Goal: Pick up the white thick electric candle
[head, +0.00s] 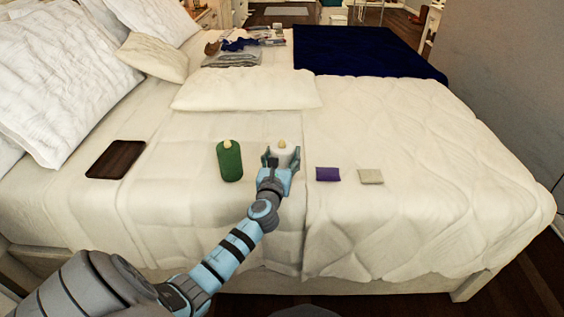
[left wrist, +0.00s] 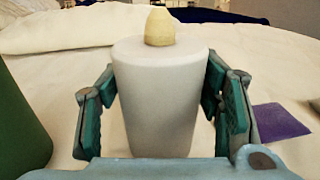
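The white thick electric candle (head: 285,157) stands upright on the bed, with a yellowish flame tip on top. In the left wrist view the white candle (left wrist: 160,95) fills the middle, between the two teal fingers. My left gripper (head: 280,160) is open, with one finger on each side of the candle. A narrow gap shows at the left finger; whether the right finger touches is hard to tell. The candle's lower front is partly hidden by the gripper in the head view. My right gripper is not in view.
A green candle (head: 229,161) stands close on the left. A purple item (head: 328,174) and a beige item (head: 371,177) lie to the right. A dark brown flat item (head: 116,159) lies far left. A pillow (head: 247,89) and folded clothes (head: 233,59) lie behind.

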